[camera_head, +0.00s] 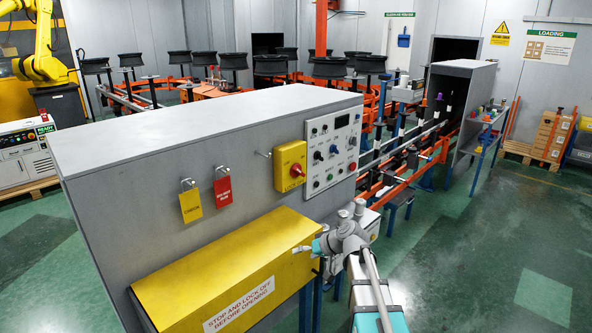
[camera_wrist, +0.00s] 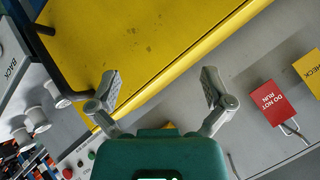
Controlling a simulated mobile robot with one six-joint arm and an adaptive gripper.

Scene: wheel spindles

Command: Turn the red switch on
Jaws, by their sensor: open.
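The red switch (camera_head: 296,171) is a small red rotary handle on a yellow box (camera_head: 284,152), fixed to the upper right of the grey cabinet front. Its exact turn position is too small to tell. My gripper (camera_head: 300,249) is in front of the cabinet, below the yellow box and apart from it, near the right end of the yellow cover. In the wrist view, my gripper (camera_wrist: 160,88) has its two fingers spread wide with nothing between them. A small yellow patch behind the gripper body there may be the switch box; the red handle is not visible in that view.
The yellow cover (camera_head: 225,270) juts from the cabinet (camera_head: 210,135) below the switch. A red tag (camera_head: 222,190) and a yellow tag (camera_head: 191,206) hang left of it. A control panel (camera_head: 333,149) with knobs is right of it. Green floor (camera_head: 480,250) is open at right.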

